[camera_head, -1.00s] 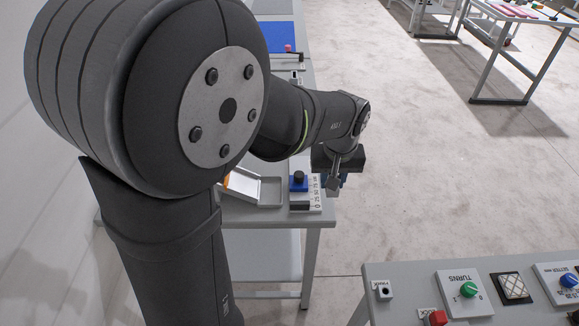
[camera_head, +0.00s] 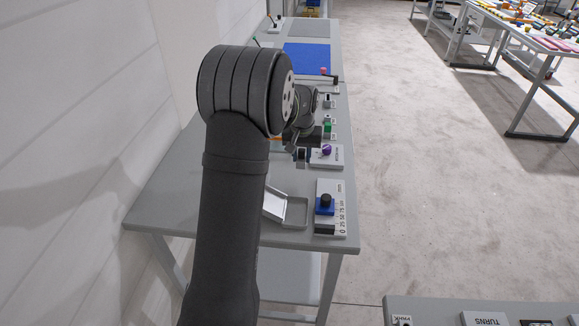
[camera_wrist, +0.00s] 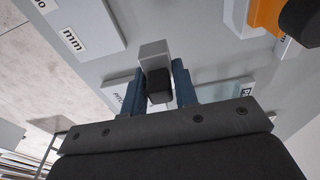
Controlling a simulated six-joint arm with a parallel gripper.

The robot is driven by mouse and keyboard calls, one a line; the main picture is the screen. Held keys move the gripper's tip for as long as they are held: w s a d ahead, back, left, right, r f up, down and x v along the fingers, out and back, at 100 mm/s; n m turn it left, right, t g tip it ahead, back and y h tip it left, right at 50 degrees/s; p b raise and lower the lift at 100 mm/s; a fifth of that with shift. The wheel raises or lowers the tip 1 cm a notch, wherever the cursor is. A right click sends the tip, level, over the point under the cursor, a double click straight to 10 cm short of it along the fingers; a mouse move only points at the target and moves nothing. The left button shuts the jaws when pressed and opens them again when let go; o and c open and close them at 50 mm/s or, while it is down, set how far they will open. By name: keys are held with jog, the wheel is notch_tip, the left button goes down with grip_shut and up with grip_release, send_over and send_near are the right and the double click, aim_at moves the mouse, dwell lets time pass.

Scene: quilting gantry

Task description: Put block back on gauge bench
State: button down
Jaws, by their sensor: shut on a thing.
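My gripper (camera_wrist: 158,98) is shut on a small block (camera_wrist: 153,52) in the wrist view. The block is grey with a dark near end and sits between two blue fingers. In the camera_head view my gripper (camera_head: 301,157) is low over the long grey bench (camera_head: 180,205), left of a panel with a purple knob (camera_head: 326,149). Whether the block touches the bench cannot be told. A gauge plate (camera_head: 338,222) lies at the bench's near right corner, with an mm scale, a blue slider (camera_head: 325,209) with a black knob, and a dark piece at its near end.
An open grey tray (camera_head: 293,214) lies left of the gauge plate. More small panels and a blue mat (camera_head: 307,57) lie farther along the bench. An orange thing (camera_wrist: 267,14) shows in the wrist view. Bare bench top lies near the left front. Another table (camera_head: 480,303) stands at lower right.

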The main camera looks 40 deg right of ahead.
send_over(289, 173)
notch_tip(289, 173, down, 3)
jog(key=shift+s+r, duration=0.1)
jog(key=shift+f, duration=2.05)
jog(key=shift+f, duration=0.1)
jog(key=c, duration=1.1)
grip_release()
jog(key=shift+c, duration=0.2)
notch_tip(289, 173, up, 12)
jog(key=s+a, duration=0.1)
